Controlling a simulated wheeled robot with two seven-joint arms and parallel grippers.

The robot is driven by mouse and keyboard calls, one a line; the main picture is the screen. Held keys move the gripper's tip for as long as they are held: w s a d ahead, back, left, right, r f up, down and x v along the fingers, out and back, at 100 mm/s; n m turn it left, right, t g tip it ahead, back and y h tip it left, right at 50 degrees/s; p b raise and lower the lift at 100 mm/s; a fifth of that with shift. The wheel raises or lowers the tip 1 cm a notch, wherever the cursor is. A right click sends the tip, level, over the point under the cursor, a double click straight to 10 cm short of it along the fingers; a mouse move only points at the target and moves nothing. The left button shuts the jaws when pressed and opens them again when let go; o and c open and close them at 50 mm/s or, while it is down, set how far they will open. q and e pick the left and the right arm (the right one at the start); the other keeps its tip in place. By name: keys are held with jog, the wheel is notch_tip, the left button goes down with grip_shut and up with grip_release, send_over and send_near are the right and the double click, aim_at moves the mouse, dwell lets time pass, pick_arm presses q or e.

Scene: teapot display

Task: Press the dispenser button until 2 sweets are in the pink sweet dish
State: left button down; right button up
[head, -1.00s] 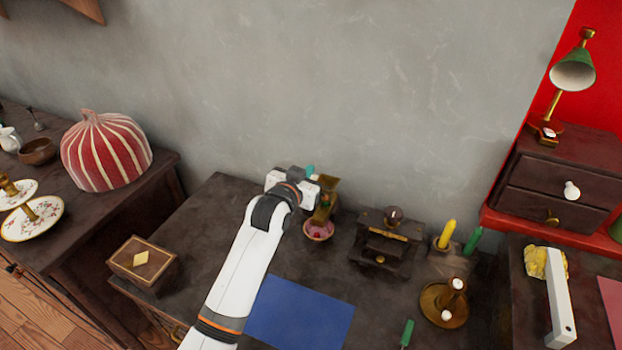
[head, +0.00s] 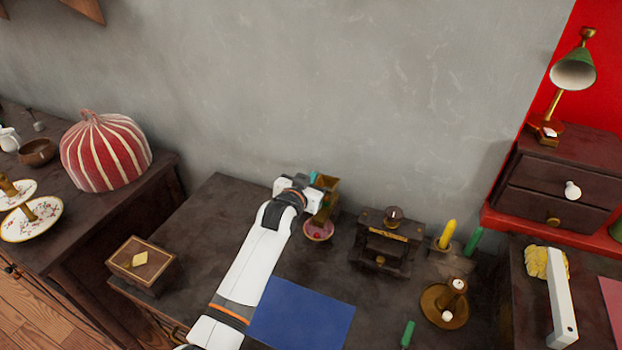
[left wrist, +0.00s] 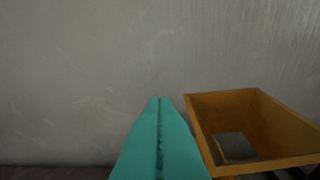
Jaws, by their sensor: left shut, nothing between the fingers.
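The brass dispenser (head: 329,187) stands near the wall on the dark table. In the left wrist view its open square hopper (left wrist: 250,125) is just right of my fingers. The pink sweet dish (head: 318,232) sits in front of the dispenser's foot. Something pinkish shows inside it, too small to count. My left gripper (head: 313,177) is at the dispenser's upper left side, its teal fingers (left wrist: 160,140) shut together with nothing between them. I cannot tell whether they touch the dispenser. The dispenser button is not visible, and my right gripper is out of view.
A blue mat (head: 302,314) lies in front of the dish, under part of my arm's reach. A wooden box (head: 142,262) stands at the left.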

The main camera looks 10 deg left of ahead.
pick_arm(q)
jog(key=shift+f, duration=1.05)
notch_tip(320, 180, up, 5)
jog(key=p, duration=0.4)
jog(key=v, duration=1)
jog(key=shift+d+f, duration=0.2)
jog(key=shift+f, duration=0.1)
jog(key=shift+s, duration=0.1)
